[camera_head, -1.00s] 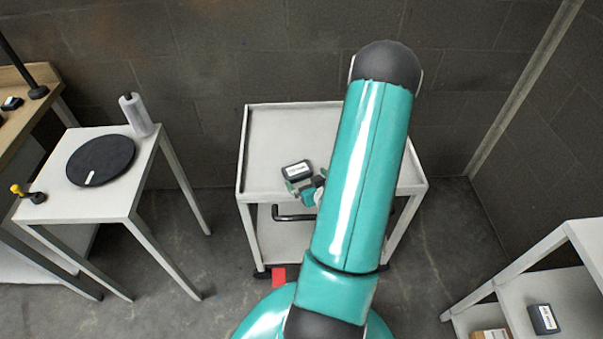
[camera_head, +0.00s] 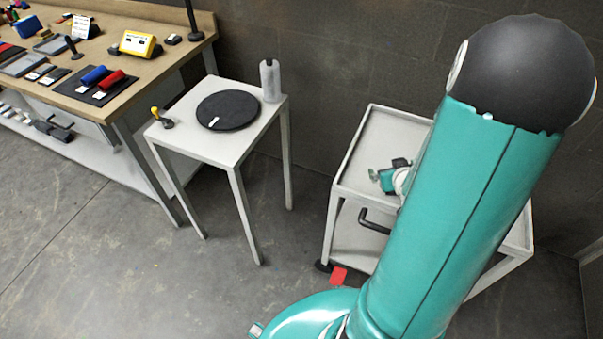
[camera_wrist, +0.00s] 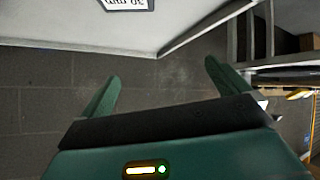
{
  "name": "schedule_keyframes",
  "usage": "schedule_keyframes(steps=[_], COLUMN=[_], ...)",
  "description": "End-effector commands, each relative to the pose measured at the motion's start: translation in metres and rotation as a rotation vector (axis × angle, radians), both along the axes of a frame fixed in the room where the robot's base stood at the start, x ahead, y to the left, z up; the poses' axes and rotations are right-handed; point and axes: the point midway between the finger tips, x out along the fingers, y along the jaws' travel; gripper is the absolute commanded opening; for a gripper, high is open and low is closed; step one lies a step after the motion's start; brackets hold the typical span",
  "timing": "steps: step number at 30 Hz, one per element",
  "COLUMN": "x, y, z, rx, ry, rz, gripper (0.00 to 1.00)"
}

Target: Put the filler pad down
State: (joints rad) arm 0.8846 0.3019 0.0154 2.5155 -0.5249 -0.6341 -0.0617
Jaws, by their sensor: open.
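The filler pad, a small dark block with a white label, shows on the pale cart top, partly hidden behind my gripper and arm (camera_head: 401,162). In the wrist view only its label edge (camera_wrist: 126,4) shows at the top edge, lettering upside down, apart from the fingers. My gripper (camera_wrist: 162,78) is open with nothing between its two green fingers. In the head view my gripper (camera_head: 384,181) is over the left part of the cart (camera_head: 362,158), close beside the pad.
My arm covers much of the cart. A pale table (camera_head: 190,140) to the left holds a black disc (camera_head: 228,110), a grey bottle (camera_head: 270,82) and a yellow-handled tool (camera_head: 161,117). A wooden workbench (camera_head: 135,82) with many items stands far left.

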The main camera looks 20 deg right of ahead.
Motion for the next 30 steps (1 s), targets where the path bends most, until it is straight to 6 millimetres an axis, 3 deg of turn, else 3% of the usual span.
schedule_keyframes(steps=[1,6,13,17,24,30], x=[0.012,0.032,0.031,0.014,-0.045,-0.079], y=[0.012,0.056,0.139,0.193,0.285,0.317], z=[0.020,0.072,0.139,0.171,0.217,0.230], rx=[-0.016,-0.017,0.037,0.092,0.213,0.266], ry=[0.022,0.106,0.187,0.230,0.322,0.375], rz=[0.014,0.028,0.059,0.099,0.217,0.279], gripper=[1.00,1.00,1.00,1.00,1.00,1.00])
